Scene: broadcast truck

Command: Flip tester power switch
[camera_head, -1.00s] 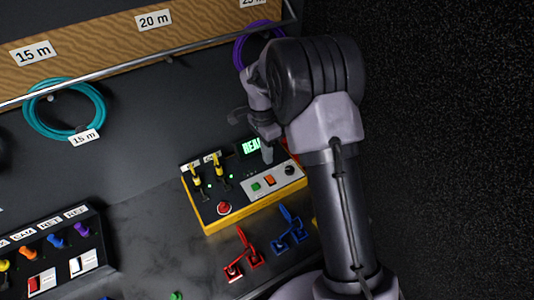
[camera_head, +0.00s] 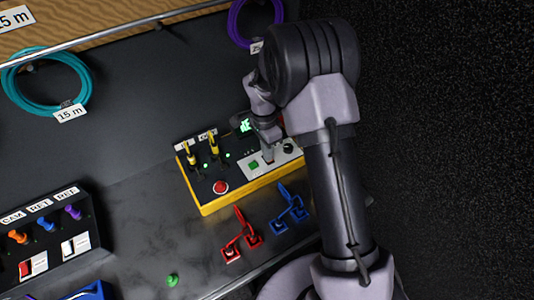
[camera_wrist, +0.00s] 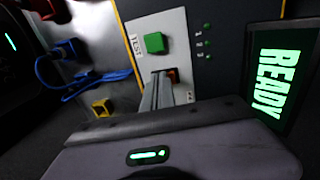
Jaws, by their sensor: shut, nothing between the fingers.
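The tester (camera_head: 242,193) is a yellow-edged box with a dark top on the bench. Its pale panel (camera_wrist: 180,27) carries a green TEST button (camera_wrist: 155,43) and a small orange switch (camera_wrist: 173,76). My gripper (camera_head: 268,156) is shut and empty, its tips pointing down at this panel beside the green button (camera_head: 254,164). In the wrist view the fingers (camera_wrist: 160,82) reach the orange switch and partly cover it. I cannot tell whether they touch it or which way it is set. The tester screen (camera_wrist: 272,75) is lit green and reads READY.
Two yellow-topped plugs (camera_head: 214,144) stand up on the tester, with a red button (camera_head: 220,187) in front. Red (camera_head: 240,238) and blue (camera_head: 290,208) connectors lie before it. A labelled switch box (camera_head: 45,240) stands at left.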

